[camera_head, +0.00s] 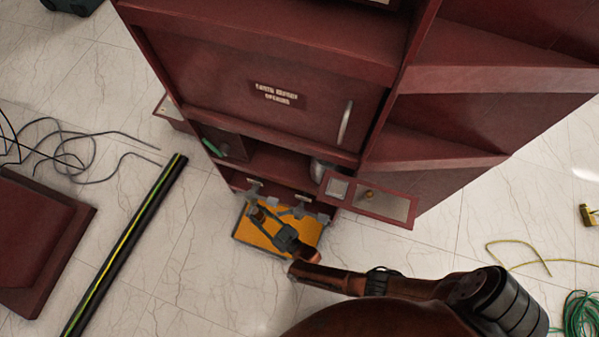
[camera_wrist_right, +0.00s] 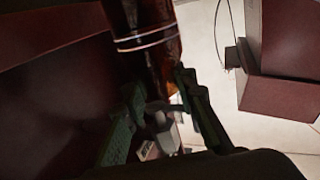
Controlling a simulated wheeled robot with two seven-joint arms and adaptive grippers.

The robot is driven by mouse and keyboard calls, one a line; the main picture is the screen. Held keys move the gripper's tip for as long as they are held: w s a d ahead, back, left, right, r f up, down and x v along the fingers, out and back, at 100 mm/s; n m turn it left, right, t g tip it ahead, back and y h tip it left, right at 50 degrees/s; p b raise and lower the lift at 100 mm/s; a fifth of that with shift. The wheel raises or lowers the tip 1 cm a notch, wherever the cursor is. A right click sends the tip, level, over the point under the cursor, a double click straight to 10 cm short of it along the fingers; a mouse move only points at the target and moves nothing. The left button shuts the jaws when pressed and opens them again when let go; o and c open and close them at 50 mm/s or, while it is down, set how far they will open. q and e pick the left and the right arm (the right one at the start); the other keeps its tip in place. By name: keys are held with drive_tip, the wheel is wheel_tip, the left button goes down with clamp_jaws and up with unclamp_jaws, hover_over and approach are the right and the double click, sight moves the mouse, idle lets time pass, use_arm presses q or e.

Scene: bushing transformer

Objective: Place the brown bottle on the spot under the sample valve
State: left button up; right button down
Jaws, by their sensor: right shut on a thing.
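My right gripper (camera_head: 270,226) reaches over a yellow-orange tray (camera_head: 248,237) at the foot of the dark red cabinet. It is shut on the brown bottle (camera_head: 257,215), which is small and partly covered by the fingers in the head view. In the right wrist view the bottle (camera_wrist_right: 148,42) is glossy brown with pale bands, between the dark green fingers (camera_wrist_right: 165,95). Grey valve-like fittings (camera_head: 255,188) stick out above the tray's back edge; I cannot tell which is the sample valve. The spot is not distinguishable. I cannot tell whether the bottle touches the tray. My left gripper is not visible.
The red cabinet (camera_head: 262,95) rises behind the tray, with an open compartment and a small open panel (camera_head: 369,198) jutting out to the right. A black pole with a green stripe (camera_head: 126,243) lies at the left. Bare tiled floor (camera_head: 200,262) lies beside the tray.

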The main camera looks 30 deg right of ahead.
drive_tip(key=shift+s+d, duration=0.15)
drive_tip(key=shift+d, duration=0.25)
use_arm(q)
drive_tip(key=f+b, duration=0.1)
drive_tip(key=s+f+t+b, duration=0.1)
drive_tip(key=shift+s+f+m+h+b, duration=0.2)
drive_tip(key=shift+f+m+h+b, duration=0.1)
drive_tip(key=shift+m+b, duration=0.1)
use_arm(e)
drive_tip(key=s+d+f, duration=0.3)
drive_tip(key=s+d, duration=0.8)
drive_tip(key=d, duration=0.1)
drive_tip(key=shift+d+f, duration=0.3)
drive_tip(key=shift+d, duration=0.05)
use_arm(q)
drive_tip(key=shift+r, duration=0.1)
use_arm(e)
drive_tip(key=shift+f, duration=0.1)
drive_tip(key=c, duration=1.6)
unclamp_jaws()
drive_tip(key=shift+s, duration=0.1)
